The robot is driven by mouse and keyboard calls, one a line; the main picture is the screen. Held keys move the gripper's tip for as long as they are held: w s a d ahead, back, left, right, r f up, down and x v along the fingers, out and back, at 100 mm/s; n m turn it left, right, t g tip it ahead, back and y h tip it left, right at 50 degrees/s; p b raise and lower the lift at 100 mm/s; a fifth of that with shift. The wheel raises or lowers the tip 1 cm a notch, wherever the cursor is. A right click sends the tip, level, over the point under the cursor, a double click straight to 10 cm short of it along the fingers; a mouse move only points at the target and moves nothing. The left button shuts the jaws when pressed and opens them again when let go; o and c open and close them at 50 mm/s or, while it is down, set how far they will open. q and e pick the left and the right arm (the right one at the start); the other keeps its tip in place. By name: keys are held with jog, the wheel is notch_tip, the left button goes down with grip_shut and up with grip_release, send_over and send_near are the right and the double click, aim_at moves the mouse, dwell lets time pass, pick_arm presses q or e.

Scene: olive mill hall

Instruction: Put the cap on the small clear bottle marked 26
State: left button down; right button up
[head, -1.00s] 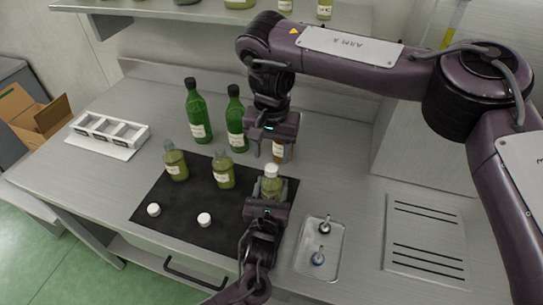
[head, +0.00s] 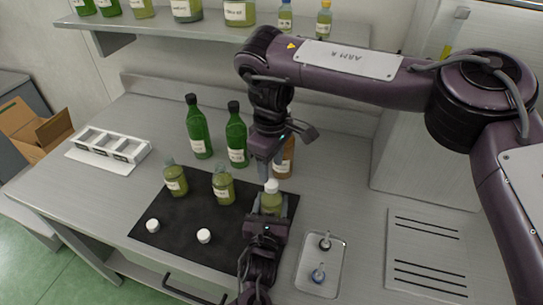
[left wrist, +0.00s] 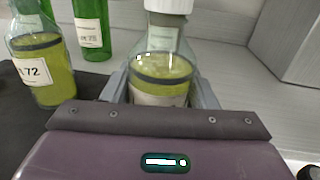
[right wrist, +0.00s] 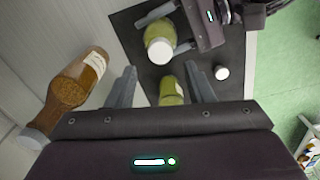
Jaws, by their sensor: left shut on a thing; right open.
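A small clear bottle (head: 270,203) of green liquid stands at the mat's right side; its number is not readable. My left gripper (head: 267,217) is shut on its body, with a finger on each side in the left wrist view (left wrist: 163,95). A white cap (head: 271,186) sits upright on the bottle's neck; it also shows in the right wrist view (right wrist: 160,51). My right gripper (head: 284,148) is open and empty, above and behind the capped bottle. Two similar bottles without white caps, a left one (head: 175,181) and a middle one (head: 223,188), stand on the mat.
Two loose white caps, (head: 153,226) and (head: 204,236), lie on the dark mat (head: 180,222). Two tall green bottles and a brown bottle (right wrist: 72,88) stand behind. A metal tray (head: 309,285) with two stoppers is at right. A white rack (head: 90,155) stands at left.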

aim_at(272, 184)
jog(key=n, duration=0.4)
jog(key=shift+r+n, duration=0.15)
jog(key=shift+n, duration=0.15)
jog(key=n, duration=0.4)
jog(key=shift+r+n, duration=0.15)
jog(key=shift+n, duration=0.15)
jog(key=n, duration=0.4)
jog(key=shift+r, duration=0.15)
jog(key=n, duration=0.4)
jog(key=shift+r+n, duration=0.1)
jog(key=shift+n, duration=0.2)
jog(key=n, duration=0.4)
jog(key=shift+r+n, duration=0.15)
jog(key=shift+n, duration=0.15)
jog(key=n, duration=0.4)
jog(key=shift+r, duration=0.1)
jog(key=n, duration=0.7)
jog(key=shift+r+n, duration=0.25)
jog(key=shift+n, duration=0.05)
jog(key=shift+f, duration=4.05)
